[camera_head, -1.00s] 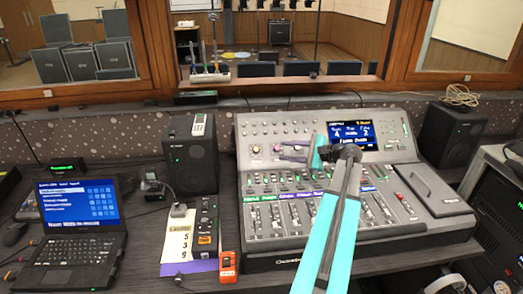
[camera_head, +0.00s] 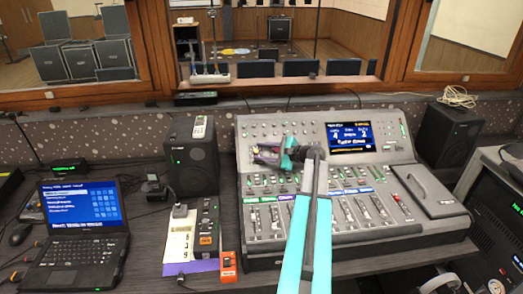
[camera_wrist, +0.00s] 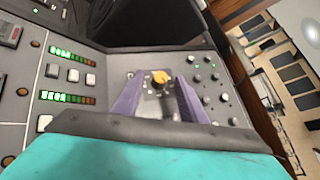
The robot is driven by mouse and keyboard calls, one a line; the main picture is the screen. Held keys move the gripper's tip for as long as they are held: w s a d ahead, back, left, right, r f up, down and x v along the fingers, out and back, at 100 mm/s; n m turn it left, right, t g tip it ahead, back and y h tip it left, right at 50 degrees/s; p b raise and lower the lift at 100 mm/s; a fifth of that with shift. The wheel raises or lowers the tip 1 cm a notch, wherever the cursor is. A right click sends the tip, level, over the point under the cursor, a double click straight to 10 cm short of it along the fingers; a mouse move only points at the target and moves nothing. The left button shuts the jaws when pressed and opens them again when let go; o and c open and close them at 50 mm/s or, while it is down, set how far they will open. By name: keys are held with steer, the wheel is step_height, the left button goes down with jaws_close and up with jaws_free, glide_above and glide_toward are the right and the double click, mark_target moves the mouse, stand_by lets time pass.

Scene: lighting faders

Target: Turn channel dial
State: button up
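The mixing console (camera_head: 255,256) stands on the desk with a lit screen (camera_head: 350,136) at its upper right and rows of faders below. In the wrist view an orange-yellow dial (camera_wrist: 160,77) sits on the console's grey panel. My gripper (camera_wrist: 158,84) has its two purple fingers apart, one on each side of the dial, with a gap visible on both sides. In the head view my gripper (camera_head: 264,155) is over the upper left part of the console, and it hides the dial there. Whether the fingertips reach down to the panel is unclear.
A speaker (camera_head: 193,158) and a laptop (camera_head: 85,221) stand left of the console. A small orange device (camera_head: 228,265) lies by its front left corner. Small knobs (camera_wrist: 210,77) line the panel beside the right finger. Another speaker (camera_head: 447,130) stands at the right.

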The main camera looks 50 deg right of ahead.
steer(key=shift+w+a+f, duration=0.1)
steer(key=shift+w, duration=0.35)
steer(key=c, duration=1)
steer(key=shift+d, duration=0.3)
jaws_close()
steer(key=shift+a, duration=0.2)
steer(key=shift+n+g, duration=0.3)
